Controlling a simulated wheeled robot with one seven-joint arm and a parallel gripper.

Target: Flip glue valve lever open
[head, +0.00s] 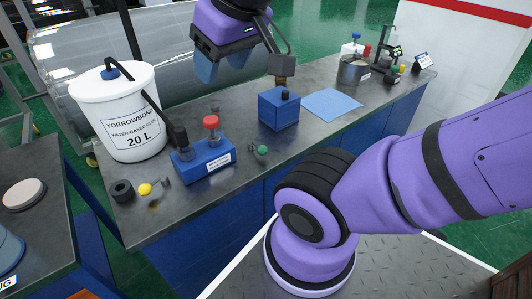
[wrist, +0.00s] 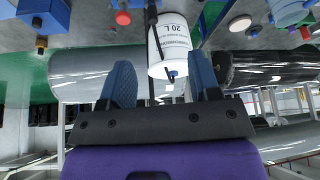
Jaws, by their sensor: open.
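A blue valve block (head: 203,164) with a red knob (head: 211,122) and a dark upright part stands on the grey bench. A dark hose runs to it from the white glue bucket (head: 125,105), marked 20 L. I cannot clearly tell which part is the lever. The bucket (wrist: 170,40) and a red round knob (wrist: 123,18) also show in the wrist view. My gripper (head: 222,68) is open and empty, above the bench's far edge, behind and above the valve block and apart from it. Its two blue fingers (wrist: 160,85) are spread in the wrist view.
A blue box (head: 279,110) with a black knob and a light blue sheet (head: 332,104) lie to the right on the bench. A black ring (head: 122,191) and a yellow piece (head: 145,189) are near its front left. A large wrapped roll (head: 85,50) is behind.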

